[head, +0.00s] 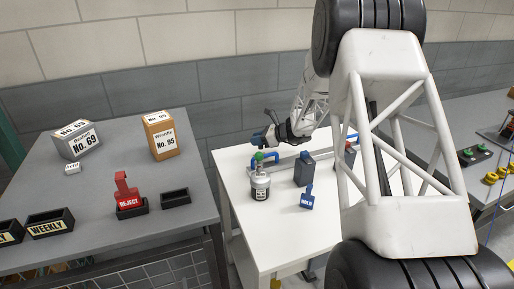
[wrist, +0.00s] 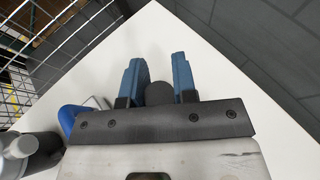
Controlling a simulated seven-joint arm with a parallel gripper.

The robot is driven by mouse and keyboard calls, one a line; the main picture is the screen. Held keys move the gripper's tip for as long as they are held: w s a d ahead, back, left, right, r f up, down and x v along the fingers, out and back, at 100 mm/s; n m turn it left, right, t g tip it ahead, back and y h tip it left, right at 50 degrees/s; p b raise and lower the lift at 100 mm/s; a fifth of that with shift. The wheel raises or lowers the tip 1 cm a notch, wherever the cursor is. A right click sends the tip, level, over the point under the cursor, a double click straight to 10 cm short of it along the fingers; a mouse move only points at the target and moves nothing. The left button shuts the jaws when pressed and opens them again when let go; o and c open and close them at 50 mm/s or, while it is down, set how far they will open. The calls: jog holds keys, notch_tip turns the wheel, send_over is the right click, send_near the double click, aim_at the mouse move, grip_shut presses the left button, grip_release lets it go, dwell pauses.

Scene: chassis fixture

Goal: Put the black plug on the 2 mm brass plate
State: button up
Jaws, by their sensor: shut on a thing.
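My gripper (wrist: 160,85) has two blue fingers in the wrist view, with a dark round piece (wrist: 159,93), apparently the black plug, held between them. In the head view my gripper (head: 263,138) is small, above the far left part of the white table (head: 235,165). The plug cannot be made out there. I cannot pick out the 2 mm brass plate in either view.
A grey canister (head: 260,187) with something green above it stands at the table's left. Beside it are a blue bracket (head: 270,157), a dark block (head: 304,169) and a blue sign (head: 307,199). A grey table (head: 95,180) at left holds boxes and black trays.

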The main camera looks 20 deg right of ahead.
jog(key=shift+f, duration=0.1)
jog(key=shift+f, duration=1.8)
jog(key=shift+f, duration=0.2)
jog(key=o, duration=0.9)
jog(key=shift+r, duration=0.2)
jog(key=shift+s+d+r, duration=0.1)
jog(key=shift+d, duration=0.05)
jog(key=v, duration=1.1)
jog(key=shift+s+d+r, duration=0.15)
jog(key=shift+s+d, duration=0.05)
jog(key=shift+d, duration=0.05)
jog(key=shift+a+r, duration=0.1)
